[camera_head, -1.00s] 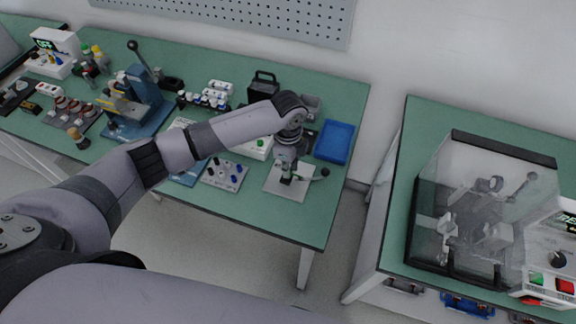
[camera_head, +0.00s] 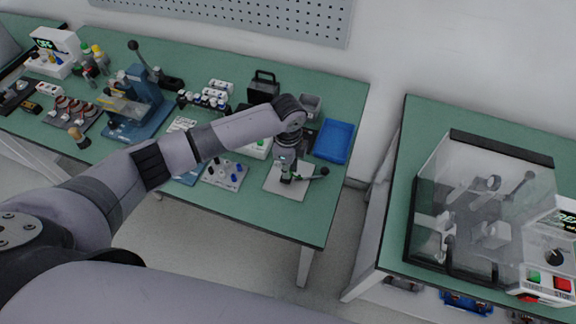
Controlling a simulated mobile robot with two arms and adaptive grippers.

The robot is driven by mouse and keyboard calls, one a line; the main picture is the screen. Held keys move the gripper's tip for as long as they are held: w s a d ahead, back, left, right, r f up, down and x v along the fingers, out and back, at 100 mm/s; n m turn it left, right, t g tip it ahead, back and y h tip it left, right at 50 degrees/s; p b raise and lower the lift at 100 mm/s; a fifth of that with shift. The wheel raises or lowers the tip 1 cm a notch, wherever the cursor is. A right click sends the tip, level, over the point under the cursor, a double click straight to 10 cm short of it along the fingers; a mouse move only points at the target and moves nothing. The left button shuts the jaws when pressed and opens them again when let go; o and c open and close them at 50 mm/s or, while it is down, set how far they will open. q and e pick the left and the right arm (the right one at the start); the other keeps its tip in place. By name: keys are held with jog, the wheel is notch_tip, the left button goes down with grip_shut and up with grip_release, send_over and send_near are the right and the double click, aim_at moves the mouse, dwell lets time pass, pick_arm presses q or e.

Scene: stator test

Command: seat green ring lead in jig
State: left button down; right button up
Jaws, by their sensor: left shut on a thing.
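My left gripper (camera_head: 289,176) points down over a light grey plate (camera_head: 273,185), the likely jig, near the front right of the green bench. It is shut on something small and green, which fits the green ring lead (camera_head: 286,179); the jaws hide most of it. I cannot tell whether the lead touches the plate. My right gripper does not show.
A blue tray (camera_head: 334,141) lies right behind the plate. A board with blue and dark pegs (camera_head: 224,173) lies to its left. A blue press (camera_head: 140,105) stands further left. A clear-covered test box (camera_head: 480,205) stands on the right bench, across a gap.

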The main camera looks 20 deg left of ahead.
pick_arm(q)
jog(key=shift+f, duration=0.35)
dwell(0.5)
jog(key=shift+p, duration=0.3)
jog(key=shift+f, duration=0.3)
dwell(0.3)
jog(key=c, duration=1.5)
grip_release()
jog(key=shift+o, duration=0.2)
